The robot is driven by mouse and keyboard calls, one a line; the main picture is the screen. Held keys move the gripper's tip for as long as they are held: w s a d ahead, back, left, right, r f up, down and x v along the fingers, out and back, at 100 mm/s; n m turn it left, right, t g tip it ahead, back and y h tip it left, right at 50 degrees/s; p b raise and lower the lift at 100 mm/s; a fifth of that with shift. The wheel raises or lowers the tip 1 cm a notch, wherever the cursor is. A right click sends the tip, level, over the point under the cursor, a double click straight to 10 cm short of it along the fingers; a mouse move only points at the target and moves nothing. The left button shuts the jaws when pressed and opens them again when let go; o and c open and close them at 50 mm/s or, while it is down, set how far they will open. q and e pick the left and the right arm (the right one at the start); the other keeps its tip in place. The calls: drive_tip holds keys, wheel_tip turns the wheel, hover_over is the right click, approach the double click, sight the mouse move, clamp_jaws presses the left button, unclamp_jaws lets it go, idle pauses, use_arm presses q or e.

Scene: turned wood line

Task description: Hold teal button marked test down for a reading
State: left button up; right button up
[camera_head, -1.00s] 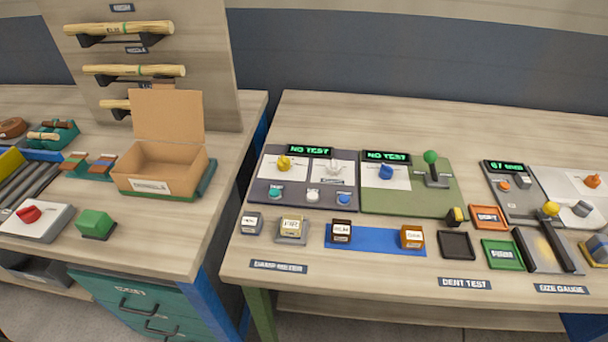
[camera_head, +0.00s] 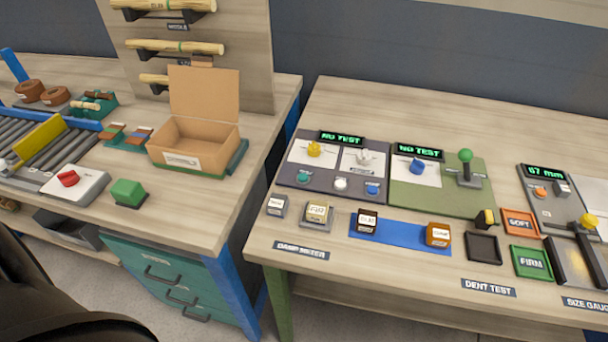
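The teal button (camera_head: 303,177) sits at the left of the front row on the dark damp meter panel (camera_head: 325,193). Any marking on it is too small to read. A white button (camera_head: 340,184) and a blue button (camera_head: 372,188) stand to its right. The display (camera_head: 341,138) above reads NO TEST in green. A yellow knob (camera_head: 314,149) and a white knob-like part (camera_head: 366,158) sit on pale plates behind the buttons. Neither gripper is in view. A dark curved part, probably my arm, shows at the bottom left. Nothing touches the teal button.
Small labelled blocks (camera_head: 318,212) stand in front of the panel, two on a blue strip (camera_head: 400,237). The green dent tester (camera_head: 437,198) adjoins on the right. An open cardboard box (camera_head: 195,144) stands on the left bench, across a gap between benches.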

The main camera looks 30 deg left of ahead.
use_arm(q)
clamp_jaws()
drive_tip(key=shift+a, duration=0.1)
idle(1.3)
